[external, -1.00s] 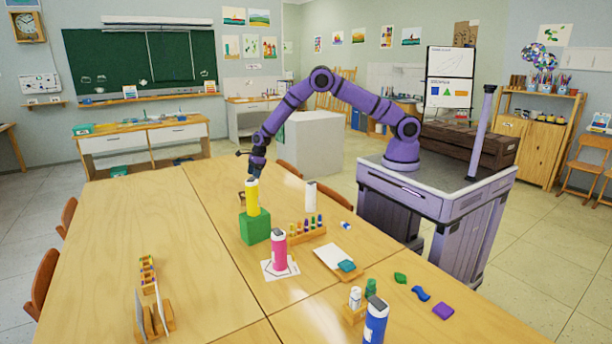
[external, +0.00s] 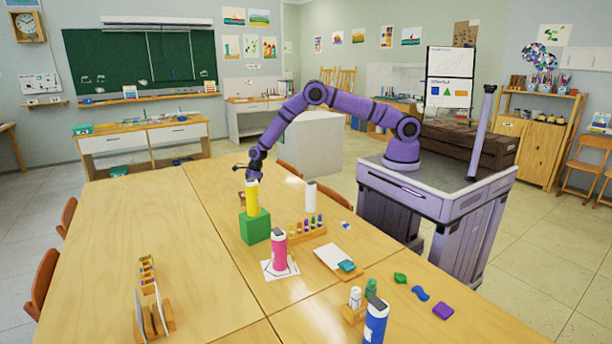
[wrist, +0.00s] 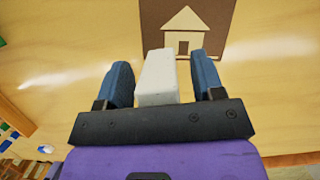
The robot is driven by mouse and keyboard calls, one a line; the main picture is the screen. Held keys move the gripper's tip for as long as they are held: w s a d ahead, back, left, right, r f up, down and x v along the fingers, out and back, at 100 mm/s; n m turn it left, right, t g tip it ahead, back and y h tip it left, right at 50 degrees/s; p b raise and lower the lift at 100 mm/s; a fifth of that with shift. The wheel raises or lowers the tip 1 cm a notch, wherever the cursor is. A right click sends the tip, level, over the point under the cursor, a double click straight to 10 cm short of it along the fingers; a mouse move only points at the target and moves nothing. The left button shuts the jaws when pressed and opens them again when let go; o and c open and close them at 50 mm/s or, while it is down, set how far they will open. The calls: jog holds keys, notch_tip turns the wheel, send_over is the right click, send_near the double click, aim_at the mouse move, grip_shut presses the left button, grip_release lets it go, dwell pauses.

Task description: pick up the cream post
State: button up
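The cream post (wrist: 157,80) shows in the wrist view as a pale block between the two blue fingers of my gripper (wrist: 163,82). A gap shows on each side of it, wider on the right, so the gripper looks open with the post between its fingers, not clamped. In the external view my gripper (external: 252,172) points down over the table, just behind the yellow bottle (external: 252,197). I cannot make out the post in that view.
A brown board with a cream house shape (wrist: 184,28) lies just beyond the fingers. The yellow bottle stands on a green block (external: 254,228). A white bottle (external: 311,197), a pink bottle (external: 279,250) and a rack of coloured pieces (external: 307,228) stand nearby. The table's left side is mostly clear.

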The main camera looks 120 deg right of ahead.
jog(key=c, duration=1)
jog(key=shift+r, duration=0.15)
jog(key=shift+r, duration=0.25)
notch_tip(320, 180, up, 3)
jog(key=s+a+r, duration=0.1)
jog(key=s+a, duration=0.6)
jog(key=s, duration=0.7)
send_over(244, 195)
jog(key=shift+s+a+f, duration=0.15)
jog(key=shift+f, duration=2.1)
